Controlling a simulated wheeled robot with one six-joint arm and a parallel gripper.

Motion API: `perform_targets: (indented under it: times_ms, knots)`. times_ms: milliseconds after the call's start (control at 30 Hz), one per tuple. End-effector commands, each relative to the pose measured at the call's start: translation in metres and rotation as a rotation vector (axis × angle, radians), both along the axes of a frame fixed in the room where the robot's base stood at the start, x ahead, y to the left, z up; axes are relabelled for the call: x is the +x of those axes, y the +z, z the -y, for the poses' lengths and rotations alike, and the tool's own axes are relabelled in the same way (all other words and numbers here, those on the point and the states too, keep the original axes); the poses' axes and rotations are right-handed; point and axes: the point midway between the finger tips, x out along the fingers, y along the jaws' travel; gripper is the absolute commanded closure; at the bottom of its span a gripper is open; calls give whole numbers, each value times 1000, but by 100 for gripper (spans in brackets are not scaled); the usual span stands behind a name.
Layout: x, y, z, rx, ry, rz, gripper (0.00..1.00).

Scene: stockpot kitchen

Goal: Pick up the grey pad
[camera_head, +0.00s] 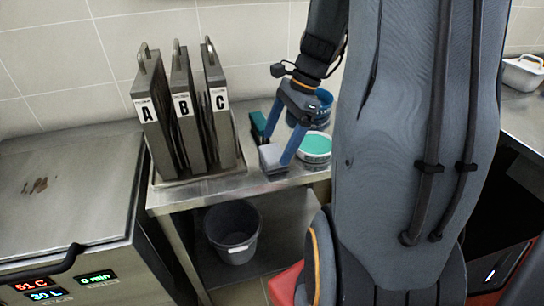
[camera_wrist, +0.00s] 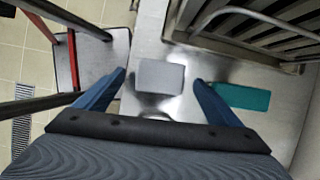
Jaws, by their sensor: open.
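The grey pad (camera_head: 272,157) lies on the steel table near its front edge, partly hidden by a finger in the head view. In the wrist view the grey pad (camera_wrist: 159,77) is a plain light-grey block. My gripper (camera_head: 277,149) is open and points down over it. In the wrist view my gripper (camera_wrist: 160,80) has its blue fingers on either side of the pad, with a gap on each side. I cannot tell how far the fingertips are above the table.
A teal pad (camera_wrist: 241,97) lies just outside one finger. A tub with teal contents (camera_head: 316,146) and a blue bucket (camera_head: 323,98) stand close to the right. A rack of lettered panels (camera_head: 185,110) stands left. A grey bucket (camera_head: 233,230) is on the lower shelf.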

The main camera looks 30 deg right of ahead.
Motion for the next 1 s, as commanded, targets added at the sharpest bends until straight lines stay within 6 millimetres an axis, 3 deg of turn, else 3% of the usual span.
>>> perform_targets:
  times_ms: [300, 567, 833, 1000]
  knots:
    - [4, -38, -13, 1, 0, -2, 12]
    - [4, -41, -14, 0, -2, -1, 12]
    - [4, -40, -14, 0, -2, -1, 54]
    - [4, -40, -14, 0, -2, -1, 55]
